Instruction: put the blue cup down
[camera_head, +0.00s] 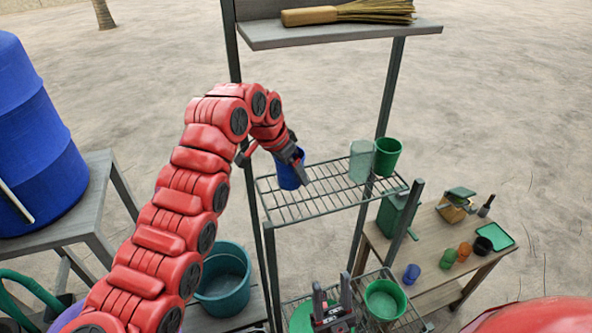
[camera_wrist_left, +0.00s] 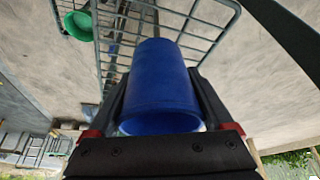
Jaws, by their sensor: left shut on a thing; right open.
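The blue cup (camera_head: 288,176) is at the left part of the wire rack shelf (camera_head: 335,190) in the head view. My left gripper (camera_head: 292,158) is shut on it, with a finger on each side. In the left wrist view the cup (camera_wrist_left: 160,82) fills the middle between the fingers, with shelf wires behind it. I cannot tell whether its base touches the wires. My right gripper (camera_head: 333,303) is open and empty, low at the bottom centre, near the lower rack.
A clear glass (camera_head: 360,163) and a green cup (camera_head: 387,157) stand at the shelf's right end. Rack posts rise around the shelf, and a plank with a brush (camera_head: 345,13) is above. A green bowl (camera_head: 385,300) is lower. The shelf's middle is clear.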

